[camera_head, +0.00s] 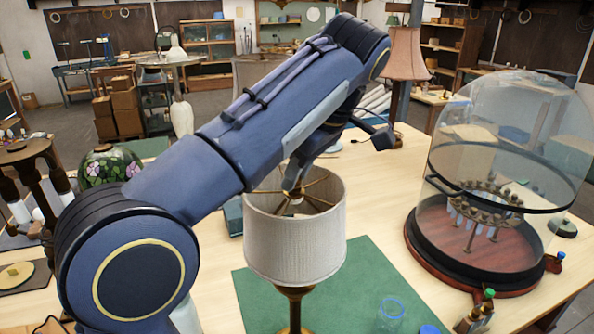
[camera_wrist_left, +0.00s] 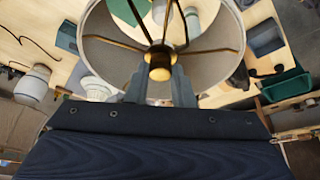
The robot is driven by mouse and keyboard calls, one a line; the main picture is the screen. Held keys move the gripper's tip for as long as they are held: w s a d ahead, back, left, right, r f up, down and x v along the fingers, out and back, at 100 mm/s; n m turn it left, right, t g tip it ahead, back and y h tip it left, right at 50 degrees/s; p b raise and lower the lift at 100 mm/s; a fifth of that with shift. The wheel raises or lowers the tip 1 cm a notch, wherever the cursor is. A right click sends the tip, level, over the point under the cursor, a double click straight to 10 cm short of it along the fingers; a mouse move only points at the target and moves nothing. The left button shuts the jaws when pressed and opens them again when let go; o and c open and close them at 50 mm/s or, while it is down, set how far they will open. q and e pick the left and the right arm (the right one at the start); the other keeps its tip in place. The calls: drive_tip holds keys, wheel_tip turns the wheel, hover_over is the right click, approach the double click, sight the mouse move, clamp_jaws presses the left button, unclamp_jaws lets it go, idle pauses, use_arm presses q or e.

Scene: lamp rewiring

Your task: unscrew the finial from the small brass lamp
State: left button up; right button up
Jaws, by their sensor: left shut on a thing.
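The small brass lamp stands on a green mat (camera_head: 365,270). It has a pale drum shade (camera_head: 295,240) and a brass stem (camera_head: 295,305). Its brass spokes meet inside the shade's open top at a round hub, where the finial (camera_wrist_left: 160,62) sits. My left gripper (camera_head: 296,188) reaches down from above into the top of the shade. In the left wrist view its two fingers (camera_wrist_left: 160,78) are at the hub, shut on the finial. The fingers and arm partly hide the finial in the head view. My right gripper is in neither view.
A large glass dome on a round wooden base (camera_head: 470,262) stands to the right, with several small bottles (camera_head: 480,310) near it. A clear glass jar (camera_head: 391,310) is on the mat's front right. A pink-shaded lamp (camera_head: 404,55) stands behind. A stained-glass shade (camera_head: 105,166) is at left.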

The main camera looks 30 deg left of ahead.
use_arm(q)
drive_tip(key=shift+w+f+n+g, duration=0.15)
drive_tip(key=shift+n+g, duration=0.35)
drive_tip(key=shift+n, duration=1)
drive_tip(key=o, duration=1)
